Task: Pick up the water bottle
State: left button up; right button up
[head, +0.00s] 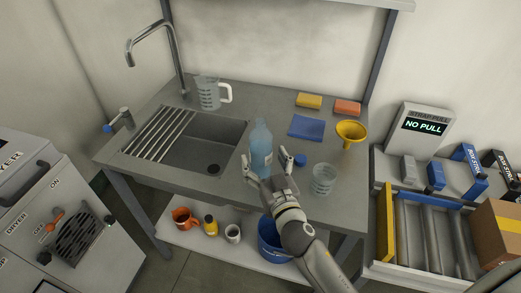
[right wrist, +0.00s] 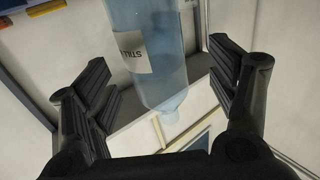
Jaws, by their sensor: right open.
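The water bottle (head: 261,150) is pale blue, translucent and upright on the grey counter, just right of the sink. My right gripper (head: 265,163) is at the near side of the bottle, its fingers spread to the left and right of it. In the right wrist view the bottle (right wrist: 150,50) appears upside down, with a white label, between the fingers of the open gripper (right wrist: 155,88). I see gaps between the fingers and the bottle there. The bottle's lower part is partly hidden in the head view. My left gripper is not in view.
A blue cap (head: 300,160) and a clear glass (head: 323,179) stand close to the right of the gripper. A yellow funnel (head: 351,132), a blue cloth (head: 305,127) and sponges (head: 309,100) lie farther back. A measuring jug (head: 209,93) stands behind the sink (head: 205,150).

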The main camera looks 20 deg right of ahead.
jog(key=w, duration=0.1)
jog(key=w+p, duration=0.1)
jog(key=w, duration=0.2)
jog(key=shift+w+d+f, duration=0.2)
jog(key=shift+w+d, duration=0.05)
jog(key=shift+w, duration=0.45)
jog(key=shift+c, duration=1)
jog(key=c, duration=0.9)
jog(key=shift+c, duration=1.3)
pick_arm(q)
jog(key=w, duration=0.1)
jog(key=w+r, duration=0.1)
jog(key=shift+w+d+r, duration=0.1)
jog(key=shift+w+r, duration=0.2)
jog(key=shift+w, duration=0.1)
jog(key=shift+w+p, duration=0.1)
jog(key=shift+p, duration=0.2)
pick_arm(e)
jog(key=shift+r, duration=0.15)
